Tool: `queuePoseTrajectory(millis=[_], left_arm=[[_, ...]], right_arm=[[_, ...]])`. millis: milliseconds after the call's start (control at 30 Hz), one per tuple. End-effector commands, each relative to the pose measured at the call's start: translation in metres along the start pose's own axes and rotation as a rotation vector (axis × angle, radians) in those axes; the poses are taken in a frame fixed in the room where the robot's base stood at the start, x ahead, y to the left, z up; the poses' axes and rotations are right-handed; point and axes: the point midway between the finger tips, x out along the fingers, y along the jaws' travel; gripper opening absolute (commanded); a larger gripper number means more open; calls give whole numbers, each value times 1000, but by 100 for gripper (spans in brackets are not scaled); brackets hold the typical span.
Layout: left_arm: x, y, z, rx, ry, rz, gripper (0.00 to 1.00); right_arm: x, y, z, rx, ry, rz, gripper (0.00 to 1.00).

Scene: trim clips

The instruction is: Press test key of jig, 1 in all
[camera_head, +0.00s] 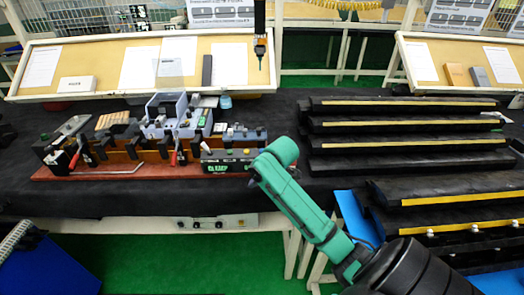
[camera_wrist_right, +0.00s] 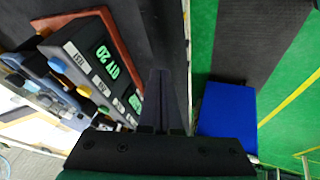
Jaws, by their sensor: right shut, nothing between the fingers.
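The jig stands on a red-brown base (camera_head: 95,174) on the dark table at left in the head view. Its black control box (camera_head: 228,160) with a green display sits at the base's right end. In the right wrist view the control box (camera_wrist_right: 92,62) shows at upper left, with coloured keys along its edge and white labels, one seeming to read TEST. Which key belongs to that label is unclear. My right gripper (camera_wrist_right: 160,75) is shut and empty, apart from the box and beside it. In the head view its fingers are hidden behind my teal arm. My left gripper is not in view.
Black racks with yellow strips (camera_head: 415,122) fill the table's right side. A dark tool (camera_head: 261,48) hangs above the back edge. A tilted board with papers (camera_head: 140,65) stands behind the jig. A blue bin (camera_wrist_right: 227,108) shows at right in the wrist view.

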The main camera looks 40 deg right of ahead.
Motion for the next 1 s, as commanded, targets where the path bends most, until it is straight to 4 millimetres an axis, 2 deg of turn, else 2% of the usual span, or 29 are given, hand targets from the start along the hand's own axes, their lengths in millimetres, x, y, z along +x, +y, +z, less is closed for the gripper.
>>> queuePoseTrajectory(millis=[33,200,400,533,700,1000], left_arm=[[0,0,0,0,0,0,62],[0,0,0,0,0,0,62],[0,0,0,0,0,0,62],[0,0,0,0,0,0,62],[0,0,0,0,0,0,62],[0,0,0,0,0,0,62]], right_arm=[[-6,17,-5,-15,14,16,0],[-27,68,-19,-68,67,55,0],[-60,123,-32,-117,136,105,0],[-83,151,-38,-141,180,136,0],[-98,169,-41,-155,212,156,0],[-100,170,-42,-158,215,157,0]])
